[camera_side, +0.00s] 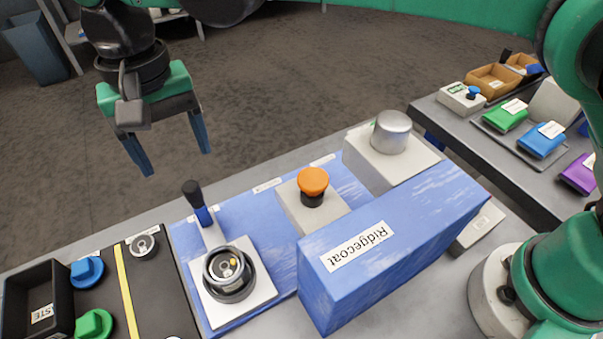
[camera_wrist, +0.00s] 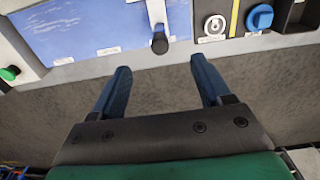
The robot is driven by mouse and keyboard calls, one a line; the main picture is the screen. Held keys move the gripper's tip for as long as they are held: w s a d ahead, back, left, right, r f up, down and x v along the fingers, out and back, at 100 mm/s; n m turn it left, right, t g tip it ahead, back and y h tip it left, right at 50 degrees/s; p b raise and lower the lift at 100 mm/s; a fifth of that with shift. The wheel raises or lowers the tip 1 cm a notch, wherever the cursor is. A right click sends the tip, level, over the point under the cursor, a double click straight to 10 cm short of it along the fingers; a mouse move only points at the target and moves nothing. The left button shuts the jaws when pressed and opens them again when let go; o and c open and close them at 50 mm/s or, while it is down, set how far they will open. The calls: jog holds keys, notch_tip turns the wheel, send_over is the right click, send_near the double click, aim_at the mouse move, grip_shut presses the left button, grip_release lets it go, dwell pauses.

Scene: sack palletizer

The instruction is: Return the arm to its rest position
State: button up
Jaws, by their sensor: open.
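My gripper (camera_side: 179,150) hangs at the upper left of the side view, over the floor beyond the table's far edge. Its two blue fingers are spread apart with nothing between them. In the wrist view my gripper (camera_wrist: 160,85) also shows open and empty, with floor between the fingers and the table edge above them. My gripper touches nothing in either view. My green and black arm shows at the top left and the right of the side view.
The table bears a blue Ridgecoat block (camera_side: 390,250), an orange button (camera_side: 313,182), a black-handled lever (camera_side: 194,195), a round dial (camera_side: 229,274), a metal cylinder (camera_side: 391,132) and a black bin (camera_side: 36,300). A side table (camera_side: 470,137) holds coloured sacks. Open floor (camera_side: 290,80) surrounds my gripper.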

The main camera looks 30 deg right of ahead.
jog(key=shift+d, duration=0.1)
jog(key=w+d+r+t+y, duration=0.15)
jog(key=d+r, duration=0.25)
jog(key=d, duration=0.6)
jog(key=s+d+f+t, duration=0.1)
jog(key=s+d+t, duration=0.1)
jog(key=d, duration=0.5)
jog(key=s+d+f+t+h, duration=0.1)
jog(key=s+d+f, duration=0.1)
jog(key=d, duration=0.5)
jog(key=s+d+f+t, duration=0.2)
jog(key=s+d, duration=0.2)
jog(key=d, duration=0.2)
jog(key=shift+d+f+t, duration=0.2)
jog(key=shift+d+t, duration=0.15)
jog(key=shift+d, duration=0.05)
jog(key=shift+h, duration=0.25)
